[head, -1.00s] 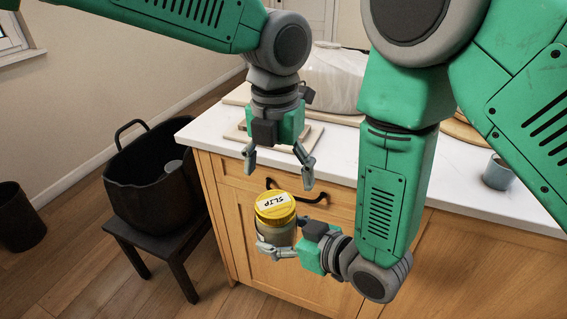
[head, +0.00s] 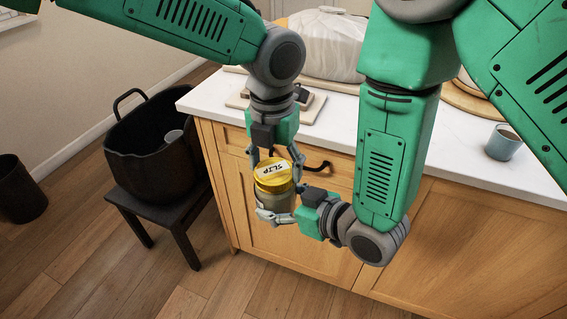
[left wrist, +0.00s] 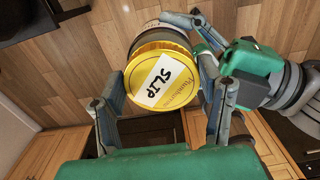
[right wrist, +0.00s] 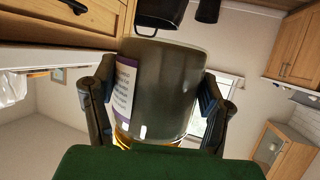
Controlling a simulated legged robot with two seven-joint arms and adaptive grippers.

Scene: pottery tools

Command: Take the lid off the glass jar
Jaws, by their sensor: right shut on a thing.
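The glass jar (head: 277,208) has a yellow-gold lid (head: 266,184) with a white label reading "SLIP". My right gripper (head: 279,212) is shut on the jar body and holds it in the air in front of the cabinet. In the right wrist view the grey-filled jar (right wrist: 170,90) sits between both fingers, with a gold strip of lid at the bottom. My left gripper (head: 276,170) is above, its fingers open on either side of the lid. In the left wrist view the lid (left wrist: 178,88) lies between the fingers, the lid still on the jar.
The white countertop (head: 340,125) and wooden cabinet front (head: 330,225) are close behind the jar. A dark handle (head: 318,167) sticks out nearby. A black bucket (head: 150,170) stands on a dark stool (head: 185,220) at left. A blue-grey cup (head: 503,143) stands at right.

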